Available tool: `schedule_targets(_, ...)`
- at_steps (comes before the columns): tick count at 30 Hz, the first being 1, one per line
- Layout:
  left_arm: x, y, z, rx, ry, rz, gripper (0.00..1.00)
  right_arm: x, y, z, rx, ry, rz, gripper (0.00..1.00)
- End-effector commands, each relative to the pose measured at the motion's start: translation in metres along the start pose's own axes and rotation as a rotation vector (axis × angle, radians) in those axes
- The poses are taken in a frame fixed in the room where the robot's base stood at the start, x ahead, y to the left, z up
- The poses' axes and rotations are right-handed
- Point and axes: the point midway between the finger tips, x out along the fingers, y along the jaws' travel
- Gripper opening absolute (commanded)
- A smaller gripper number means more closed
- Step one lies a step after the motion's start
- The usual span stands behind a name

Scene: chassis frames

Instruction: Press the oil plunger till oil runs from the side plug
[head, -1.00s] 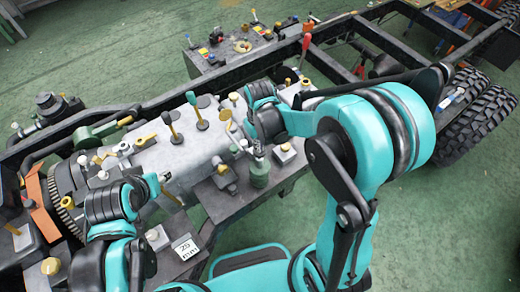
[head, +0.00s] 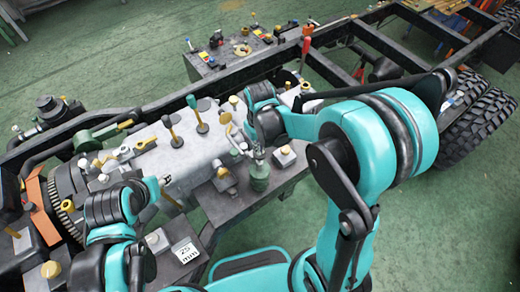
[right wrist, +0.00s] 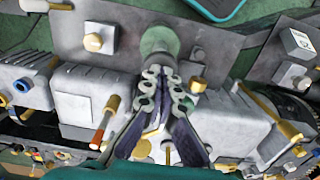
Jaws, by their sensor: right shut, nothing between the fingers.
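A green oil can (head: 260,176) with a grey top stands on the dark shelf beside the grey gearbox housing (head: 180,150). In the right wrist view the can (right wrist: 159,40) is just beyond the fingertips. My right gripper (right wrist: 160,76) is shut and empty, close to the can's top; I cannot tell whether it touches. It partly hides the can's upper end, so the plunger is not clear. A fitting with a brass-coloured knob (head: 224,171) sits on the housing's side left of the can. No running oil shows. My left gripper (head: 155,188) is near the shelf's left part, its fingers unclear.
The black chassis rail (head: 130,108) runs behind. Wheels (head: 480,120) stand at right.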

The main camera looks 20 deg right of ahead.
Motion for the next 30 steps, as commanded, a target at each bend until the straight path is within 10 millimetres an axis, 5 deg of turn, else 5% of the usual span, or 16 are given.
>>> schedule_targets(16,-0.03,0.0,-0.021,0.0,0.0,0.0,0.46,-0.049,0.0,0.0,0.0,0.0,0.0,0.0)
schedule_targets(30,-0.03,0.0,-0.021,0.0,0.0,0.0,0.46,-0.051,0.0,0.0,0.0,0.0,0.0,0.0)
